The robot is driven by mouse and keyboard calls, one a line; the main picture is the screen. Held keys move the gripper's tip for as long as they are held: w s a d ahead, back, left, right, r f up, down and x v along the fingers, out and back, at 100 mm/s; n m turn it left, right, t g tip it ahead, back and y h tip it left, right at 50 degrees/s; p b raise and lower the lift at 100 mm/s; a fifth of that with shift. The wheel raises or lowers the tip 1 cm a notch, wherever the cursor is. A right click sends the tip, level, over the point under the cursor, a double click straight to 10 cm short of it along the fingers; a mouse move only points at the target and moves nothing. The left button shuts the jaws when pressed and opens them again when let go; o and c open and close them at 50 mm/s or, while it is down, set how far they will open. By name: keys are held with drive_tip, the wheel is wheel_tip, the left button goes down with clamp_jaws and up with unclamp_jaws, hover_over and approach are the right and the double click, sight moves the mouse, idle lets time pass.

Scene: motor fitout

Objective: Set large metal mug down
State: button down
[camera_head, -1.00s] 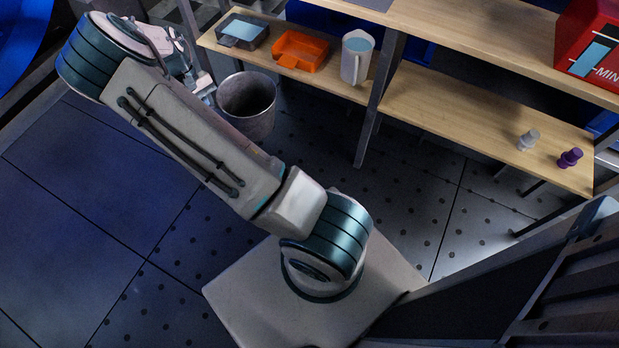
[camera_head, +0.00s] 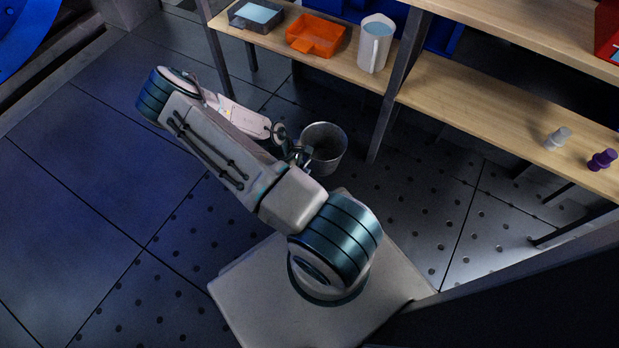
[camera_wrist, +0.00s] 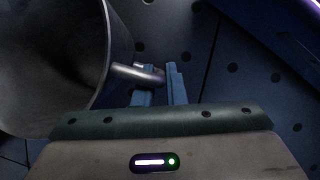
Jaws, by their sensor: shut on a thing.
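The large metal mug (camera_head: 324,150) is a grey, open-topped cylinder below the wooden shelf in the head view, seen from above with its mouth up. In the wrist view its body (camera_wrist: 60,60) fills the left side. My gripper (camera_wrist: 160,84) is shut on the mug's handle (camera_wrist: 138,75), which passes between the two blue-grey fingers. In the head view my gripper (camera_head: 300,156) is just left of the mug, partly hidden by my arm. I cannot tell whether the mug's bottom touches the floor.
A wooden shelf (camera_head: 480,104) runs behind the mug, with a dark upright post (camera_head: 392,95) near it. On it are a grey bin (camera_head: 256,14), an orange tray (camera_head: 316,36), a white pitcher (camera_head: 375,45) and two small pegs. The perforated floor (camera_head: 110,150) at left is clear.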

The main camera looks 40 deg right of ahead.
wheel_tip(320, 180, down, 8)
drive_tip(key=b, duration=0.3)
drive_tip(key=shift+r, duration=0.25)
drive_tip(key=c, duration=1.5)
unclamp_jaws()
drive_tip(key=shift+r, duration=0.15)
